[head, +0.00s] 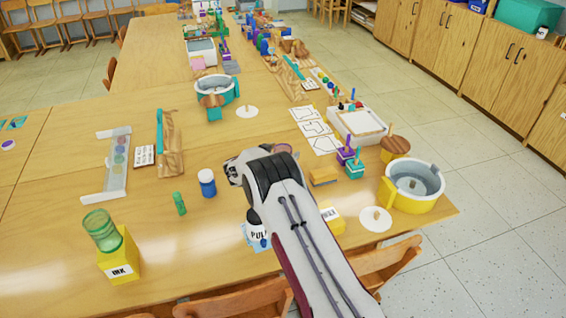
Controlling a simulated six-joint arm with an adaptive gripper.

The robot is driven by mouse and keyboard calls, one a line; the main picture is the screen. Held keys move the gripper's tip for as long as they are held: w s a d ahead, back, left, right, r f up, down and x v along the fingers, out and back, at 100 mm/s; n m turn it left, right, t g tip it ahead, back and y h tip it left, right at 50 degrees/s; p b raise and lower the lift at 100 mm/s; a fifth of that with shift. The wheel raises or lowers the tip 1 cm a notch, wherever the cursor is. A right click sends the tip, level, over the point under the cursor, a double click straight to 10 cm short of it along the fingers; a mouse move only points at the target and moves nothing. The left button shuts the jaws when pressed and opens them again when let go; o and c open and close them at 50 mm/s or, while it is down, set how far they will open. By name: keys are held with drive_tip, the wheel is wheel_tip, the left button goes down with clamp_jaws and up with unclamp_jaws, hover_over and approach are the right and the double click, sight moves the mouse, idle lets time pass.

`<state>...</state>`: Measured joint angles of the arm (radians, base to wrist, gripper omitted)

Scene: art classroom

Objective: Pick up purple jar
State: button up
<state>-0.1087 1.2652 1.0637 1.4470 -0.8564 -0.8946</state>
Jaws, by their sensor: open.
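No whole jar that is clearly purple shows. A small purple block-like item with a stick (345,155) stands to the right of my arm. My gripper (233,173) is open, above the table right of a blue jar with a white lid (207,184). Nothing shows between its fingers, though they are small here.
A green bottle (180,204) stands left of the blue jar. A yellow ink box (120,258) with a green-tinted bottle is at front left. A teal item (355,169), a yellow-and-white tub (414,187) and a white tray (357,122) are right.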

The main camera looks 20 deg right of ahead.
drive_tip(key=c, duration=1.3)
wheel_tip(320, 180, up, 10)
idle(0.7)
